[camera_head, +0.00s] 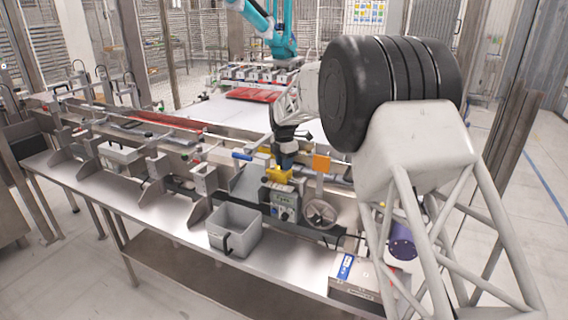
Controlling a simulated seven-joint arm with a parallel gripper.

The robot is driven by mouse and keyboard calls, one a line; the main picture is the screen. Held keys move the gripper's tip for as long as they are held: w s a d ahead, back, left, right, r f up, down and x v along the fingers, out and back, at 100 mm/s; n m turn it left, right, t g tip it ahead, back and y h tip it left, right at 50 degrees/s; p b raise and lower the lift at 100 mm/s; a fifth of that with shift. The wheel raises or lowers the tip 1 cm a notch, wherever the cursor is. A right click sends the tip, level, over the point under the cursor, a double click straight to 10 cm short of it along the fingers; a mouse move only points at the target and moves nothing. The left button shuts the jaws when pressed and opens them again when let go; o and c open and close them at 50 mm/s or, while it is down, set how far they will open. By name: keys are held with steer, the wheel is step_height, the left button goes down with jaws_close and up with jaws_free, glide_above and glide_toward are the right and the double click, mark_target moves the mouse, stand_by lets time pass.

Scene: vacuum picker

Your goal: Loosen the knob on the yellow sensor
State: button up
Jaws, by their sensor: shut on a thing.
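The yellow sensor (278,175) sits on the machine at the middle of the bench, just above a grey box with dials. My gripper (286,165) points down right at the yellow sensor, at its upper right side. It is shut on the sensor's knob. The knob itself is hidden by the fingers and too small to make out.
An orange square plate (321,162) stands close to the right of my gripper, above a handwheel (321,213). A grey open bin (234,229) stands in front to the left. A metal box (362,283) sits at the front right. The bench front between them is clear.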

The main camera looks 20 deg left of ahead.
steer(key=shift+r, duration=0.1)
stand_by(0.3)
steer(key=o, duration=0.9)
steer(key=shift+o, duration=0.2)
steer(key=shift+r, duration=3.85)
